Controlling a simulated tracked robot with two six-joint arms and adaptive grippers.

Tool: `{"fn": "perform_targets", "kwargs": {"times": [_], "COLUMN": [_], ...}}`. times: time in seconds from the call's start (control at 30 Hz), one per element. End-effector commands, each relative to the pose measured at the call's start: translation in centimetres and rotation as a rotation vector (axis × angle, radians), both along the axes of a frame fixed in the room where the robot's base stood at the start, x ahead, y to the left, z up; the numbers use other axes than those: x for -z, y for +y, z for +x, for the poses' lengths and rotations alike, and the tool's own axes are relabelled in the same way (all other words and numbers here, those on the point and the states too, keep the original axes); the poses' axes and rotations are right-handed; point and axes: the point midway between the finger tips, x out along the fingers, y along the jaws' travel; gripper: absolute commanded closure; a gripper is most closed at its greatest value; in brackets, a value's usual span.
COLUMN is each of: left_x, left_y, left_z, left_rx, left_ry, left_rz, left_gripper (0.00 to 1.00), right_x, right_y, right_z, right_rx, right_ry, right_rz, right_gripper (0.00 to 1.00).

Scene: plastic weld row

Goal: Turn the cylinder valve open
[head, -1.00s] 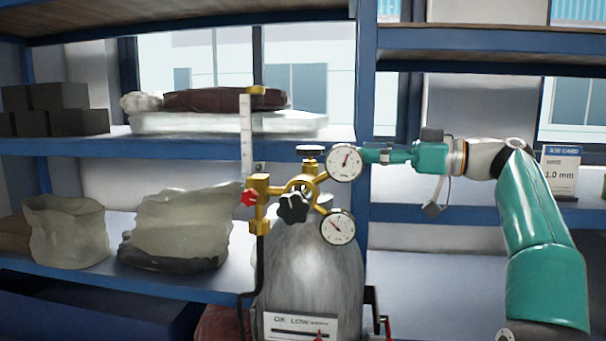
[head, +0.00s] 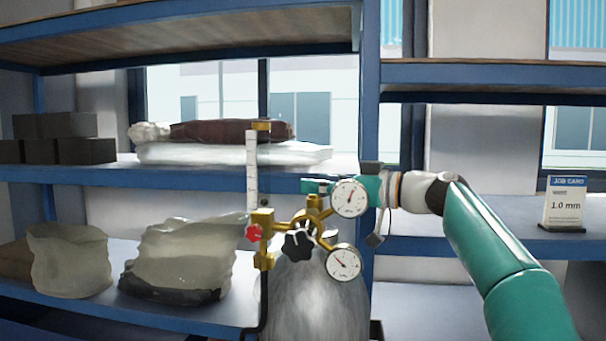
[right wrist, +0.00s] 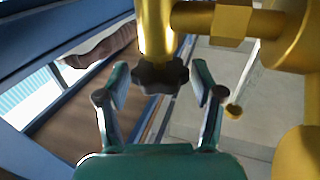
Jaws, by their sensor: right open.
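The gas cylinder (head: 315,295) stands upright in the middle of the head view, with brass valve fittings (head: 312,212) on top. In the right wrist view the dark lobed valve handwheel (right wrist: 170,76) sits on a brass stem. My right gripper (head: 316,186) reaches in from the right at the valve top, partly behind the upper gauge, and covers the handwheel in the head view. In the right wrist view the right gripper (right wrist: 160,82) is open, with one finger on each side of the handwheel and visible gaps. My left gripper is not in view.
Close by are the upper gauge (head: 350,198), lower gauge (head: 343,263), black regulator knob (head: 298,244), red knob (head: 254,232) and upright flow tube (head: 252,175). Blue shelving (head: 200,178) with bags and dark blocks stands behind. A job card (head: 564,204) stands at right.

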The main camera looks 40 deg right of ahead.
Motion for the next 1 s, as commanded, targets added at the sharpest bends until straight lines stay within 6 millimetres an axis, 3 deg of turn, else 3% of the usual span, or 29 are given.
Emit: {"fn": "perform_targets", "kwargs": {"times": [0.23,0.63,0.9,1.0], "left_x": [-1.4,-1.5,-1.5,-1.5], "left_y": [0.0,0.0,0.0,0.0], "left_z": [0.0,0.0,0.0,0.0], "left_rx": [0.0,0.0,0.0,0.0], "left_ry": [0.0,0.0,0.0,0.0], "left_rz": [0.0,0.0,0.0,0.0], "left_gripper": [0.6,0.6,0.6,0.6], "right_x": [-0.1,0.1,0.0,0.0], "right_y": [1.1,1.3,1.3,1.3], "right_z": [3.1,3.6,3.6,3.6], "right_rx": [-0.001,0.0,0.0,0.0], "right_ry": [0.001,0.001,0.0,0.0], "right_rz": [0.001,0.0,0.0,0.0], "right_gripper": [0.33,0.33,0.78,0.83]}}
